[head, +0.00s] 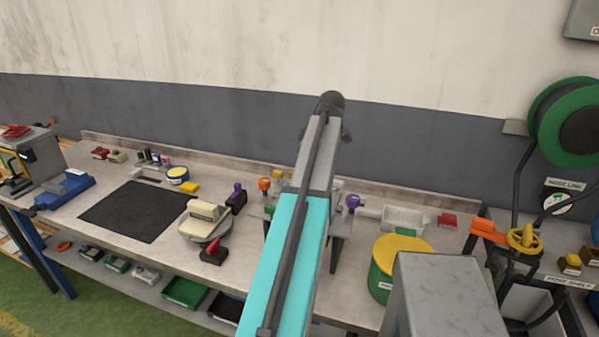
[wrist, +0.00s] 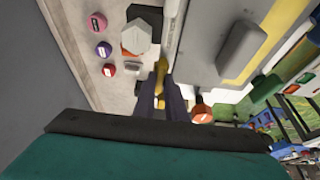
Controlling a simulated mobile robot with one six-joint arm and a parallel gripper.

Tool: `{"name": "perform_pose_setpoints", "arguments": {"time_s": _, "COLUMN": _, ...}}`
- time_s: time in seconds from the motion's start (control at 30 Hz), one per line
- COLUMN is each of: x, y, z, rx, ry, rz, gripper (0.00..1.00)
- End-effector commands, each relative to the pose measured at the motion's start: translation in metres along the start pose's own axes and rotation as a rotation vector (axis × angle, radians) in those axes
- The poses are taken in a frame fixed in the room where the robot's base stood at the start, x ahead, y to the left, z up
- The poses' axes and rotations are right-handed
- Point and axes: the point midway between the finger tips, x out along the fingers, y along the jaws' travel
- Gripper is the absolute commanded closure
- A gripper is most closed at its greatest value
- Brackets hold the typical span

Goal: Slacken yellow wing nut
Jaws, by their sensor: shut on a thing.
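The yellow wing nut (wrist: 160,74) shows in the wrist view between the tips of my dark gripper fingers (wrist: 162,88). My gripper is shut on it. The fingers hide part of the wing nut and whatever it sits on. In the head view my own arm covers the gripper and the wing nut, so neither can be made out there.
In the wrist view an orange-red knob (wrist: 202,113) lies just right of the fingers, and a pale hexagonal piece (wrist: 141,37) lies beyond them. In the head view a green drum (head: 383,280) with a yellow lid stands on the bench right of my arm.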

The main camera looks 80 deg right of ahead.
Motion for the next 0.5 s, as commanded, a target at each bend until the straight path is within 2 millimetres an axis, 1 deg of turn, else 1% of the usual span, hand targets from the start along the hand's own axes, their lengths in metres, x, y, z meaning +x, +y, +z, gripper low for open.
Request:
{"name": "perform_pose_setpoints", "arguments": {"time_s": 0.47, "x": -0.0004, "y": 0.0005, "z": 0.0003, "rx": -0.019, "ry": -0.001, "rz": -0.006, "gripper": 1.00}}
{"name": "perform_pose_setpoints", "arguments": {"time_s": 0.5, "x": -0.0004, "y": 0.0005, "z": 0.0003, "rx": -0.019, "ry": -0.001, "rz": -0.006, "gripper": 0.86}}
